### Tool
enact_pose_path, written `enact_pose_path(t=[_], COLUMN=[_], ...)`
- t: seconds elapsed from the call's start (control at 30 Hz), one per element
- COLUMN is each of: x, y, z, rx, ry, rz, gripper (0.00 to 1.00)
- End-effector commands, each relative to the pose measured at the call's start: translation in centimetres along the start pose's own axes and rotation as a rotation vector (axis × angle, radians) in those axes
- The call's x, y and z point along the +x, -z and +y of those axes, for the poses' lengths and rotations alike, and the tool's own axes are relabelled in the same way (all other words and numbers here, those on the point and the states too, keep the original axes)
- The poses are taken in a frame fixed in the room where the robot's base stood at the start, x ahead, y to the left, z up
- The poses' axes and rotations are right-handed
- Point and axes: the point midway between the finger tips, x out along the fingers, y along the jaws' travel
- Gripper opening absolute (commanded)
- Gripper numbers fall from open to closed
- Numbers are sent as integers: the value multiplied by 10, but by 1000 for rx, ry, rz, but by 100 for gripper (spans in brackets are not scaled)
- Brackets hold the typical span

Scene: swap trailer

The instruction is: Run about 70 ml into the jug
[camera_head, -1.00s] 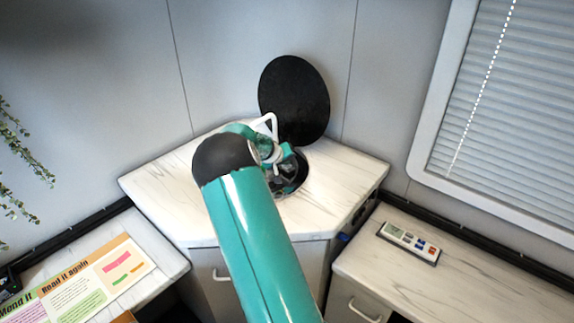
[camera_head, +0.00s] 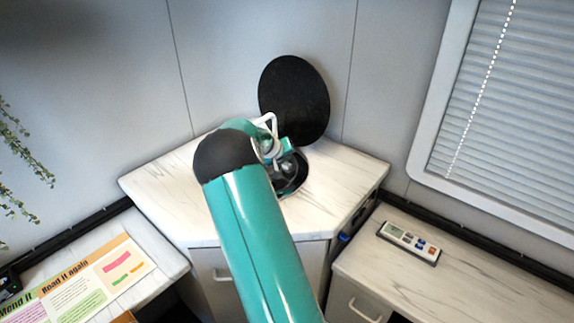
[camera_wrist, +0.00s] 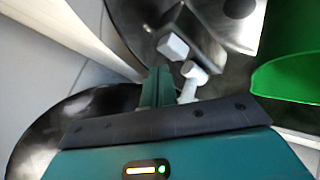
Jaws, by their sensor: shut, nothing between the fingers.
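My gripper (camera_wrist: 157,88) is shut and empty, its teal fingers together in the wrist view. It is over the sink (camera_head: 291,183) in the corner counter, mostly hidden behind my arm in the head view. Small white blocky parts (camera_wrist: 172,47), seemingly of the tap, lie just beyond and beside the fingers. I cannot tell whether they touch. A white bent tap pipe (camera_head: 271,121) shows behind my arm. A bright green vessel (camera_wrist: 295,77), seemingly the jug, is at the right edge of the wrist view. Its contents and any running water cannot be made out.
A black round lid (camera_head: 294,100) stands against the wall behind the sink. The corner counter (camera_head: 165,185) is bare around the sink. A remote-like device (camera_head: 409,242) lies on the right counter, and a printed sheet (camera_head: 90,280) on the left one. A blinded window (camera_head: 515,100) is at right.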

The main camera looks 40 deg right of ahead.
Motion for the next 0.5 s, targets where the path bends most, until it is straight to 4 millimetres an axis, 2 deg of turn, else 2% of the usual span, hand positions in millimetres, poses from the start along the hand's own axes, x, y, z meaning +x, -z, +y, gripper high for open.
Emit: enact_pose_path(t=[0.17, 0.5], x=[-3, -24], y=[2, 17], z=[2, 17], rx=[1, 2], ry=[0, 0], rz=[1, 1], gripper=[0, 0])
